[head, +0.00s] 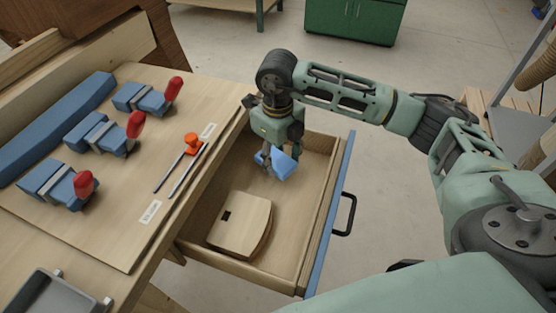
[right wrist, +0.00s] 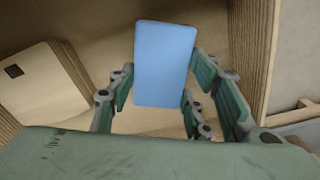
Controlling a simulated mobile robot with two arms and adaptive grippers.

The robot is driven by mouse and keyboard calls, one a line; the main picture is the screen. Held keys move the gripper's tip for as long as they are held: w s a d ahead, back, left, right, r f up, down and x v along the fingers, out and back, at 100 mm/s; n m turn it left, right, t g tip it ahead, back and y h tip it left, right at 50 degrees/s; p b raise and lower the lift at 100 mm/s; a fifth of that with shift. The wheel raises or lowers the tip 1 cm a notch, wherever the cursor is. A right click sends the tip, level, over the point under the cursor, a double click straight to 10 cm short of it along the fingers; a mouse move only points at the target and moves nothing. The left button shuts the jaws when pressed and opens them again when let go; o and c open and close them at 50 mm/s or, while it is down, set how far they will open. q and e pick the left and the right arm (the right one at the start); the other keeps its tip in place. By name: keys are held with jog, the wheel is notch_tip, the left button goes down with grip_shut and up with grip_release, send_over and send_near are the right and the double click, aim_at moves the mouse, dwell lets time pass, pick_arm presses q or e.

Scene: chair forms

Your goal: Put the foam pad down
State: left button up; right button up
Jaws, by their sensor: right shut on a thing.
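The foam pad (head: 283,163) is a light blue block. My right gripper (head: 272,152) is shut on it and holds it tilted in or just above the open drawer, toward the drawer's far end. In the right wrist view the pad (right wrist: 165,64) stands between the two fingers of my right gripper (right wrist: 165,95), with wood of the drawer behind it. I cannot tell whether the pad touches the drawer floor. My left gripper is not in view.
The open drawer (head: 225,262) has a blue front and a black handle (head: 344,214). A curved wooden piece (head: 241,222) lies in its near part. The workbench on the left carries blue clamps with red handles (head: 134,125), metal rods (head: 188,170) and a grey tray (head: 50,297).

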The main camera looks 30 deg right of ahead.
notch_tip(320, 180, down, 2)
jog(key=shift+f, duration=0.1)
jog(key=shift+f, duration=0.25)
jog(key=o, duration=0.8)
jog(key=shift+c, duration=0.2)
jog(key=shift+r, duration=0.1)
jog(key=shift+r, duration=0.1)
